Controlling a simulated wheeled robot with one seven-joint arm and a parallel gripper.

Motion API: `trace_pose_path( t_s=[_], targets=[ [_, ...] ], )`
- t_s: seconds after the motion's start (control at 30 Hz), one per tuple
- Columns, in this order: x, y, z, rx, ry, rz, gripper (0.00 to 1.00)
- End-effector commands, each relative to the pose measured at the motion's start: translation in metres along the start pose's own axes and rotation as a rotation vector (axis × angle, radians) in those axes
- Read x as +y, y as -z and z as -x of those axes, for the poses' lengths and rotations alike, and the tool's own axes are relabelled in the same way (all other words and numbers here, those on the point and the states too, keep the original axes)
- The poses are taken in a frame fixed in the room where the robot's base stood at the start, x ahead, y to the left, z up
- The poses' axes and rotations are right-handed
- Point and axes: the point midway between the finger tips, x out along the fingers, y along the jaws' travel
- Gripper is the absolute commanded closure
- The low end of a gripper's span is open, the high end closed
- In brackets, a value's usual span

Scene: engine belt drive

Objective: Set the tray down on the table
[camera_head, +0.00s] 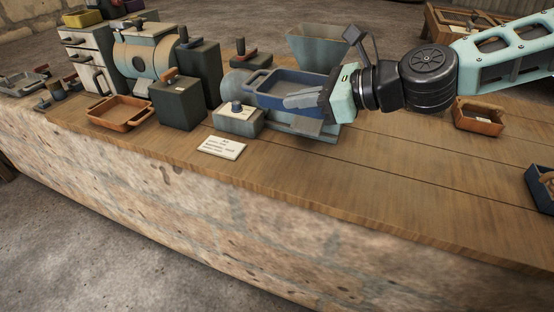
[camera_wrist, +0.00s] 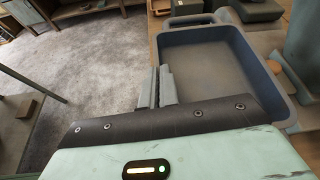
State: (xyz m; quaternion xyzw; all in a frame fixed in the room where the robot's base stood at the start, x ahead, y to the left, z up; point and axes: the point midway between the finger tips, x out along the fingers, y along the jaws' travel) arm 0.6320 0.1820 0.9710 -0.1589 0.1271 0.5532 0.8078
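The blue tray (camera_head: 268,99) has raised walls and a handle at its far end. It is roughly level, above the wooden table (camera_head: 330,185) and in front of a grey-blue machine. My gripper (camera_head: 288,101) reaches in from the right, with its grey fingers close together at the tray's near long wall. In the wrist view the tray (camera_wrist: 215,65) looks empty, and my gripper (camera_wrist: 158,72) pinches its left wall. Whether the tray's underside touches anything is hidden.
The grey-blue machine with a hopper (camera_head: 318,45) stands behind the tray. A white box with a knob (camera_head: 238,122), a label card (camera_head: 221,147) and a dark green box (camera_head: 180,103) are left. An orange tray (camera_head: 120,112) is farther left. The table's front right is clear.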

Motion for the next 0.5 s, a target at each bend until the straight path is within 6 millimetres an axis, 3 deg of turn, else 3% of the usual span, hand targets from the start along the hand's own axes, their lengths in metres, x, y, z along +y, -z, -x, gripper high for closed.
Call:
trace_pose_path(
  t_s=[0.17, 0.5],
  targets=[
    [0.003, 0.021, -0.009, 0.000, -0.001, -0.002, 1.00],
    [0.014, 0.100, -0.042, 0.000, -0.003, -0.002, 1.00]
  ],
)
